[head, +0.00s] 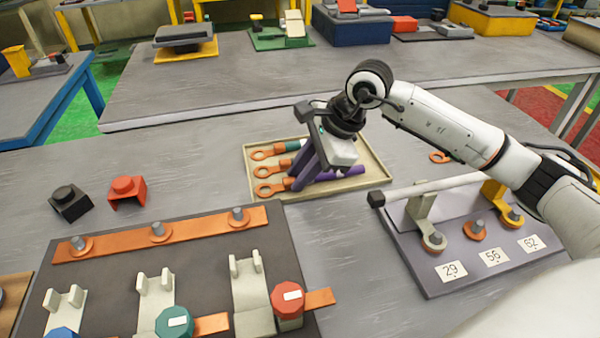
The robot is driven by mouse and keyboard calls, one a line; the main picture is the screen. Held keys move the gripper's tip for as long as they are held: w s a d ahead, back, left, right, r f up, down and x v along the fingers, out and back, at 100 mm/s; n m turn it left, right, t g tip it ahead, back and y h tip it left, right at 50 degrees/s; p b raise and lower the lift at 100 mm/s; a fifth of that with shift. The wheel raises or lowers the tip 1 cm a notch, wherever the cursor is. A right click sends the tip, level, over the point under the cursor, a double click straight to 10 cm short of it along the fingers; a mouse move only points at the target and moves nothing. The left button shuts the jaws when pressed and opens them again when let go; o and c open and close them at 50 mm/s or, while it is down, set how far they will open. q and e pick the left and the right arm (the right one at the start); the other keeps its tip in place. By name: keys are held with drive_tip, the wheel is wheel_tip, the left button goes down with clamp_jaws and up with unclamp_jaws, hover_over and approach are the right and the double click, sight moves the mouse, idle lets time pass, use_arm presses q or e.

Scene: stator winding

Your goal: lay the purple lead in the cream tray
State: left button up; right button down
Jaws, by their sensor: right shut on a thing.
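The cream tray (382,178) lies on the grey table in the middle of the head view. Several leads with orange ring lugs at their left ends lie in it side by side. The purple lead (350,172) is the nearest one, within the tray walls, its lug pointing left. The gripper hides parts of the leads, including most of the green-sleeved lead (287,147). I cannot tell whether the purple lead touches the tray floor. My left gripper is not in view.
A dark fixture board (110,260) with an orange bar and coloured caps fills the front left. A numbered grey board (440,280) with posts and a white rod stands right. Black (70,203) and red (127,192) blocks sit left of the tray. Another bench is behind.

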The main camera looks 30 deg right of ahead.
drive_tip(key=c, duration=1.6)
unclamp_jaws()
drive_tip(key=shift+f, duration=0.1)
drive_tip(key=shift+s, duration=0.1)
drive_tip(key=shift+r+p, duration=0.25)
drive_tip(key=shift+p, duration=0.05)
drive_tip(key=v, duration=1.3)
drive_tip(key=shift+w, duration=0.3)
